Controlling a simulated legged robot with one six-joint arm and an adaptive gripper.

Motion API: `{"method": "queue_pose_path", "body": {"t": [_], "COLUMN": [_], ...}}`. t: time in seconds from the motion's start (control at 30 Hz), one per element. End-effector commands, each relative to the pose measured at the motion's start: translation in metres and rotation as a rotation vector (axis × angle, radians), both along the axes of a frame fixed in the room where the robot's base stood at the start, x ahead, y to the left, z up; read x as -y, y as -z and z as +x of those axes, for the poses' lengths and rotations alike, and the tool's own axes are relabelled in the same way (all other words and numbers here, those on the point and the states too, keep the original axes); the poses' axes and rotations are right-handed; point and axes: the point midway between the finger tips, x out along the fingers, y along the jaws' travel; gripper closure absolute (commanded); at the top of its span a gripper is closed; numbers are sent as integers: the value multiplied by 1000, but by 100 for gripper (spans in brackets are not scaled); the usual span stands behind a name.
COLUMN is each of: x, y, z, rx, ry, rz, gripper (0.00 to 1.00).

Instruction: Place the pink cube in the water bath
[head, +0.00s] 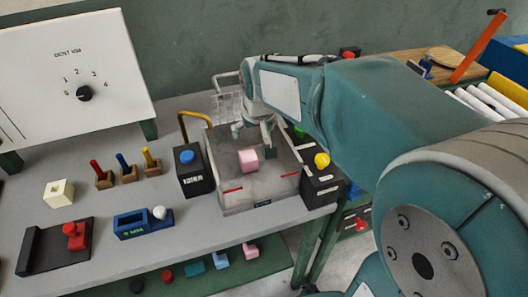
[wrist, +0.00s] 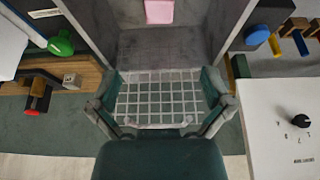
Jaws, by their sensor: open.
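The pink cube (head: 248,160) is inside the grey open-topped box (head: 255,195) that looks like the water bath, near its middle. I cannot tell whether it floats or rests on the bottom. The cube also shows in the wrist view (wrist: 160,11), at the top edge and partly cut off. My gripper (head: 254,135) is over the back part of the bath, behind the cube and apart from it. In the wrist view my gripper (wrist: 161,85) has its fingers spread wide, with nothing held between them.
A wire basket (head: 228,105) stands behind the bath and shows between my fingers in the wrist view. Black boxes with a blue button (head: 187,157) and a yellow button (head: 322,160) flank the bath. A yellow curved handle (head: 183,125) rises at its left.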

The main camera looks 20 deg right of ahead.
Motion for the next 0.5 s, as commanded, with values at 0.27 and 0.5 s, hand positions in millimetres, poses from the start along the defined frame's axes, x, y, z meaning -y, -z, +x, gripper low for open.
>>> {"method": "queue_pose_path", "body": {"t": [0.27, 0.5], "x": [0, 0], "y": [-27, -26], "z": [-86, -159], "rx": [46, 79], "ry": [0, 1], "rz": [0, 0], "gripper": [0, 0]}}
